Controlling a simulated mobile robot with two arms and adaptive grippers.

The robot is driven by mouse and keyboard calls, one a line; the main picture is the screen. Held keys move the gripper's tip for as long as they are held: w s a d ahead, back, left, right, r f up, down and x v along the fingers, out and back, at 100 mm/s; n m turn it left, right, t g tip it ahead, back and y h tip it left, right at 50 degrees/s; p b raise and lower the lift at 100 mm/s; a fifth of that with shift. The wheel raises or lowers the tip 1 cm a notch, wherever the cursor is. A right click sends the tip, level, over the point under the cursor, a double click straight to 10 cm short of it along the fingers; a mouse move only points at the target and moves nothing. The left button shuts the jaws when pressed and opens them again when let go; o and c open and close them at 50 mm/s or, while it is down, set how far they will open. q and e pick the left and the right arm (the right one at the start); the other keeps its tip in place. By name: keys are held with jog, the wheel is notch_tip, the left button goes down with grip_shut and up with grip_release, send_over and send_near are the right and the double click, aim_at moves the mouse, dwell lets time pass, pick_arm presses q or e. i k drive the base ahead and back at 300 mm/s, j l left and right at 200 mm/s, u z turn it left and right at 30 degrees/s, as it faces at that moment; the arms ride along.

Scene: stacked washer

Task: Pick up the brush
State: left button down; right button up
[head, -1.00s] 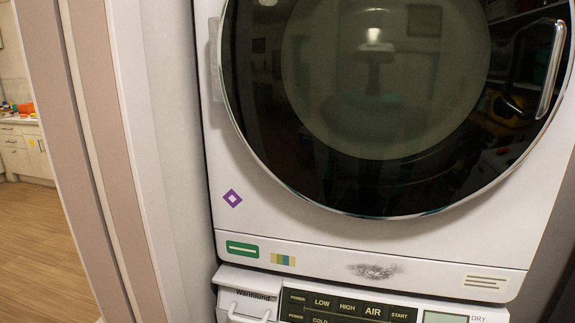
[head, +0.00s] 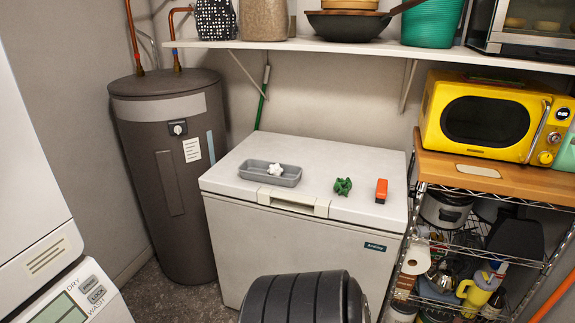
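I cannot make out a brush for certain. A small orange-red block-like object (head: 381,190) lies on the right part of the white chest freezer's lid (head: 330,160); I cannot tell if it is the brush. A thin green handle (head: 264,97) stands upright behind the freezer against the wall, its lower end hidden. Neither of my grippers is in view.
A dark water tank (head: 170,185) stands left of the freezer, the washer (head: 75,300) at the left edge. A wire rack with a yellow microwave (head: 490,115) is at right. A shelf (head: 330,46) hangs above. A dark ribbed shape (head: 305,298) fills the bottom centre.

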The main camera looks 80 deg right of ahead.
aim_at(382, 192)
jog(key=z, duration=3.25)
jog(key=u, duration=2.35)
jog(key=z, duration=2.35)
jog(key=i+u, duration=0.15)
jog(key=i, duration=0.45)
jog(key=i+l+u, duration=0.15)
jog(key=i, duration=0.45)
